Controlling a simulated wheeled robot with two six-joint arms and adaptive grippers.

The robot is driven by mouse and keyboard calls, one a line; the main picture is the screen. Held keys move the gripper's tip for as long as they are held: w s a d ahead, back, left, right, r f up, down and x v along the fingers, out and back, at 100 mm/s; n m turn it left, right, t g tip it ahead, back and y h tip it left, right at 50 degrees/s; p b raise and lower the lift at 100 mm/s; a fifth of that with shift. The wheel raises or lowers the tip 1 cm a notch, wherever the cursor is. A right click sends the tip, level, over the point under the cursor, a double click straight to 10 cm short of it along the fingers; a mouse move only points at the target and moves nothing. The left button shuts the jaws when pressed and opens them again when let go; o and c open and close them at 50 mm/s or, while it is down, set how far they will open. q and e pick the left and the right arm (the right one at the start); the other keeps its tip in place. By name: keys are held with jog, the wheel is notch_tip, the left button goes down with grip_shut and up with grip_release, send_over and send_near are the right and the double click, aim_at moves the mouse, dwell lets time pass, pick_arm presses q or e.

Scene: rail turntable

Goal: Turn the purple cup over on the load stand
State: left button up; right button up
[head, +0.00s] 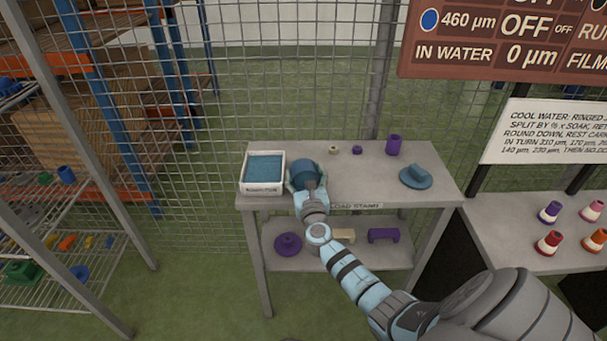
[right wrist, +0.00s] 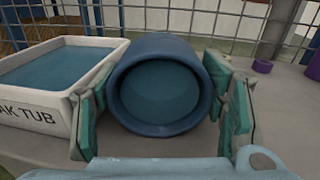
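The purple cup (head: 393,145) stands upright at the back right of the load stand (head: 370,185). Part of it shows at the right edge of the right wrist view (right wrist: 314,68). My right gripper (head: 305,182) is away from it, at the left of the stand beside the soak tub. Its fingers are on both sides of a blue cup (head: 303,170) and look closed against it. In the right wrist view the blue cup (right wrist: 160,45) has its round mouth towards the camera, so it is tipped well over. Whether it touches the stand is hidden. My left gripper is not in view.
The white soak tub (head: 246,188) with blue contents is just left of my gripper. Wire mesh (head: 290,100) rises behind. The stand's middle is clear.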

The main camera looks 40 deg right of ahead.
jog(key=c, duration=0.5)
jog(key=shift+r, duration=0.15)
